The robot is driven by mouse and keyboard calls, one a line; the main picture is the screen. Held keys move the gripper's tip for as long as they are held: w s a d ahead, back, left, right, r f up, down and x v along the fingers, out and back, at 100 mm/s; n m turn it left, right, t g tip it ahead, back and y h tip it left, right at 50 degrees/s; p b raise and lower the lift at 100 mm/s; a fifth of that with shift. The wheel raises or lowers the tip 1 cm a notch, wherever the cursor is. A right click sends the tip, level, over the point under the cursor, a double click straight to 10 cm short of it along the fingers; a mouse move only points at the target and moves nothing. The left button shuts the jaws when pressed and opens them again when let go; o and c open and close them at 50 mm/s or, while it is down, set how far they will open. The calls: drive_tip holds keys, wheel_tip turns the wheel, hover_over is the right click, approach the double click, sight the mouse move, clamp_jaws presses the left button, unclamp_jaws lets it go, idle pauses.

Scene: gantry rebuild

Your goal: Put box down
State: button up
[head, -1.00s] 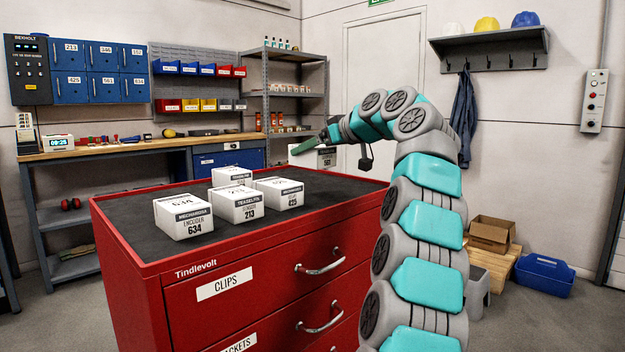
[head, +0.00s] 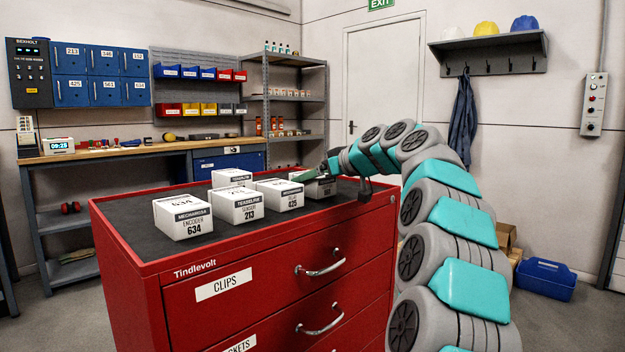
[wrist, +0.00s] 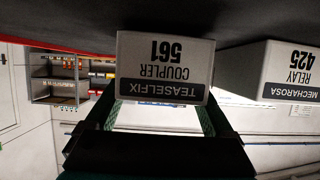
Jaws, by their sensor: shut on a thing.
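My gripper (head: 308,176) is shut on a white box (head: 322,188) at the right rear of the red cabinet's dark top (head: 330,205). In the wrist view, which is upside down, the box (wrist: 165,62) reads Teaselfix Coupler 561, and my green fingers (wrist: 155,112) flank it. Its base is at or just above the dark mat; I cannot tell if it touches. In the head view my fingers and arm partly hide it.
White boxes 425 (head: 281,196), 213 (head: 238,208), 634 (head: 183,219) and a rear one (head: 232,177) stand on the cabinet top. Box 425 (wrist: 290,72) is beside the held box, a small gap between. The mat's front right is clear.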

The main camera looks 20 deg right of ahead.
drive_tip(key=shift+f, duration=0.2)
drive_tip(key=shift+f, duration=0.1)
drive_tip(key=o, duration=1.4)
drive_tip(key=shift+r, duration=0.35)
drive_tip(key=b+v, duration=0.1)
drive_tip(key=v, duration=1.1)
drive_tip(key=shift+f+b, duration=0.2)
drive_tip(key=shift+b, duration=0.15)
